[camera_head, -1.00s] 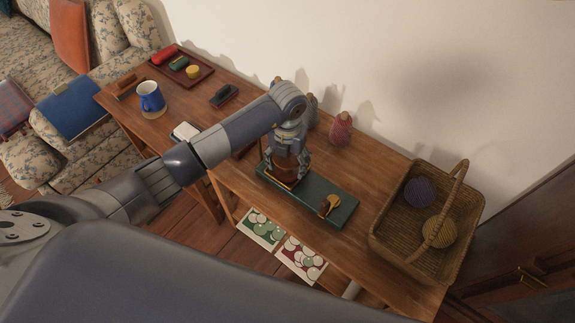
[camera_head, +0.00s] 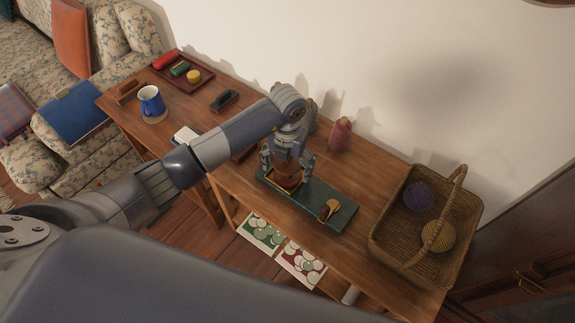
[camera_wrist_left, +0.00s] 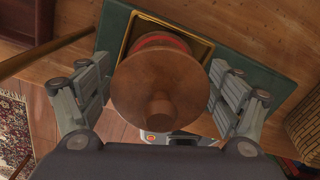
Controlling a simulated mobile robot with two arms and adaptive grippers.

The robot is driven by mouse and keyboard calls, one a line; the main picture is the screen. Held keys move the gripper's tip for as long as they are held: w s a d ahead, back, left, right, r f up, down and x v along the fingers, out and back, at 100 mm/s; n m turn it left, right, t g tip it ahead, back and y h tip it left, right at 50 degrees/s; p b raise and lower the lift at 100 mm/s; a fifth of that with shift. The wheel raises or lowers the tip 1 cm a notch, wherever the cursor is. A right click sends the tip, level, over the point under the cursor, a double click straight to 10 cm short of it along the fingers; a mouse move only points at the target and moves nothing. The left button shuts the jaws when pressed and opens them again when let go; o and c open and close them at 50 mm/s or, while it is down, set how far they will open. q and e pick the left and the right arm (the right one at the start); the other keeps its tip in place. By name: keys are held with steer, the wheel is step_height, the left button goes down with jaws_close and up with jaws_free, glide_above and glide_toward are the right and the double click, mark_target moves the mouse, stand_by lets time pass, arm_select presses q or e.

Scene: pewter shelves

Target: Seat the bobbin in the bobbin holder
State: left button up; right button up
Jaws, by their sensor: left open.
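The bobbin (camera_head: 289,173) is a brown wooden spool with a wide round flange, a knob on top and a band of red thread. It stands upright in the square brass-rimmed bobbin holder (camera_wrist_left: 210,49) on a dark green base (camera_head: 345,215). It also shows from above in the left wrist view (camera_wrist_left: 152,82). My left gripper (camera_head: 287,166) is open, with its fingers on both sides of the bobbin and a gap on each side. The bobbin's bottom end is hidden inside the rim, so its depth cannot be seen. My right gripper is not in view.
A brass-coloured part (camera_head: 329,210) stands on the base's right end. A wicker basket (camera_head: 385,247) with yarn balls is to the right. A pink spool (camera_head: 340,135) stands behind.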

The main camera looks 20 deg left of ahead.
arm_select(q)
step_height(320, 180, up, 11)
steer(key=p, duration=0.8)
steer(key=shift+r, duration=0.15)
steer(key=shift+d, duration=0.1)
